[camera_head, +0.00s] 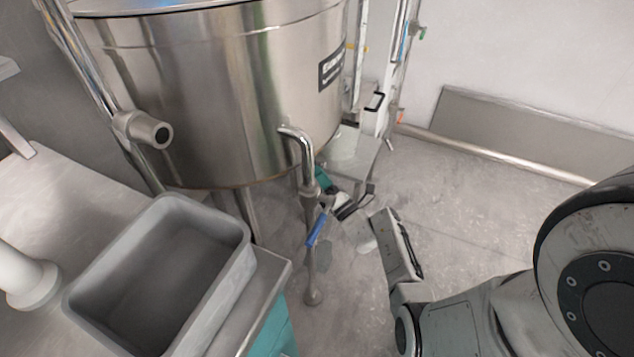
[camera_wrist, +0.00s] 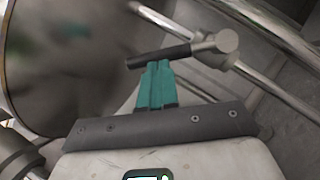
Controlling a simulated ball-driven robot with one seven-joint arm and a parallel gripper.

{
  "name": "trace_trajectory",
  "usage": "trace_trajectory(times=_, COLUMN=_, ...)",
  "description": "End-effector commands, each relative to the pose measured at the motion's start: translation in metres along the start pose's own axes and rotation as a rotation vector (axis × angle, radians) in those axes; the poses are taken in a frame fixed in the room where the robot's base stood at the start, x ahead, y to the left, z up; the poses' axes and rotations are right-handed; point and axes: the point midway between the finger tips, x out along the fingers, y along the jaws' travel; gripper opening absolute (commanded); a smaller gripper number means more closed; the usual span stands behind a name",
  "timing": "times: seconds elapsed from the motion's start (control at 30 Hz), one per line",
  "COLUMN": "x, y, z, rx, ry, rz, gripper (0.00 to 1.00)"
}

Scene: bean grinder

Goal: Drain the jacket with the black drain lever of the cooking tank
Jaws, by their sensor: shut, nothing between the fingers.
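The steel cooking tank (camera_head: 235,95) stands at the upper left in the head view. Its curved wall also shows at the left of the wrist view (camera_wrist: 60,60). The black drain lever (camera_wrist: 140,61) lies nearly level in the wrist view and joins a metal valve (camera_wrist: 217,48) at its right end. I cannot make out this lever in the head view. My gripper (camera_wrist: 157,68) has teal fingers, shut and empty, with tips at the middle of the lever. I cannot tell whether they touch it. In the head view my gripper (camera_head: 324,179) is partly behind the bent outlet pipe, below the tank.
The bent steel pipe (camera_head: 306,160) with a blue lever (camera_head: 317,228) hangs from the tank near my arm. A grey tub (camera_head: 165,275) sits on the steel table (camera_head: 40,195) at left. Pipes cross behind the lever (camera_wrist: 275,85). Floor (camera_head: 465,215) at right is clear.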

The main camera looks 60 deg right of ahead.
Motion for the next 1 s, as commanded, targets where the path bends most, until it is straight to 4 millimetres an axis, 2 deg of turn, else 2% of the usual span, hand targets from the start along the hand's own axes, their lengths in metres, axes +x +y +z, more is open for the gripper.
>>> trace_trajectory(times=0.03, x=0.007, y=0.011, z=0.009, rx=0.033, ry=0.001, rz=-0.021, gripper=0.0)
trace_trajectory(times=0.2, x=0.014, y=0.015, z=0.018, rx=0.153, ry=0.001, rz=-0.101, gripper=0.0)
trace_trajectory(times=0.7, x=0.029, y=0.011, z=0.042, rx=0.47, ry=0.0, rz=-0.313, gripper=0.0)
trace_trajectory(times=1.0, x=0.034, y=0.005, z=0.048, rx=0.487, ry=0.001, rz=-0.323, gripper=0.0)
